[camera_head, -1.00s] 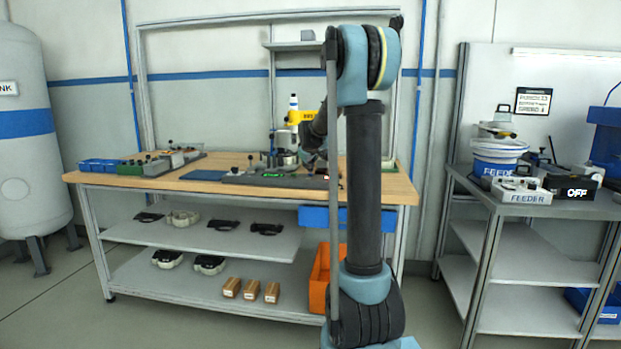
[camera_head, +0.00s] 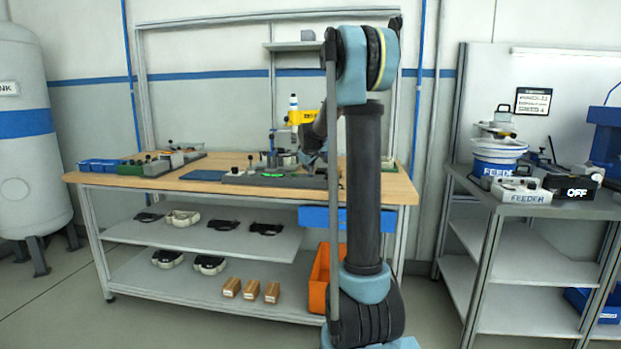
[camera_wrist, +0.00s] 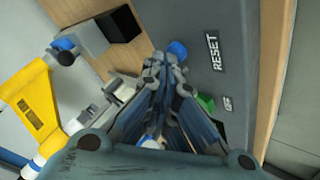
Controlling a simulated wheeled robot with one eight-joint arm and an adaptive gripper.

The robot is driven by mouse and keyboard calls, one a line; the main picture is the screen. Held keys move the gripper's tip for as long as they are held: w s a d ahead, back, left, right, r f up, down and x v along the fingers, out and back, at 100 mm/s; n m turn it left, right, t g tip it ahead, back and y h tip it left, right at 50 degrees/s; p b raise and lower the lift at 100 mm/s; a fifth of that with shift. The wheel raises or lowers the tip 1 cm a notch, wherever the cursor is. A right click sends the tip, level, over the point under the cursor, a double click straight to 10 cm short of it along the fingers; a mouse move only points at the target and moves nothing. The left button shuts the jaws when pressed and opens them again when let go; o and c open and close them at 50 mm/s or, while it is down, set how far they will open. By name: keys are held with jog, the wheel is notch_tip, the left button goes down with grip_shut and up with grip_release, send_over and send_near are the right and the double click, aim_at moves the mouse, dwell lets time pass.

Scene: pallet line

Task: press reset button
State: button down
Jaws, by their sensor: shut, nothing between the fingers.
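In the wrist view, a blue round button (camera_wrist: 177,48) sits on a grey panel (camera_wrist: 209,22) beside the white RESET lettering (camera_wrist: 213,52). My gripper (camera_wrist: 164,64) is shut and empty, with its fingertips just below and left of the blue button in the picture. Whether they touch it I cannot tell. A green button (camera_wrist: 206,103) with a small white label is on the same panel, right of the fingers. In the head view, my gripper is near the workbench top (camera_head: 398,187), mostly hidden behind my arm, and the blue button cannot be made out.
A yellow device (camera_wrist: 35,105) stands left of the fingers in the wrist view, and a black and grey block (camera_wrist: 122,24) is above it. In the head view, a grey side table (camera_head: 560,208) with a feeder stands at the right. Open floor lies in front.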

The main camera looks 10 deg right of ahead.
jog(key=shift+r, duration=0.9)
notch_tip(320, 180, up, 5)
dwell(0.8)
jog(key=shift+s, duration=0.1)
dwell(0.4)
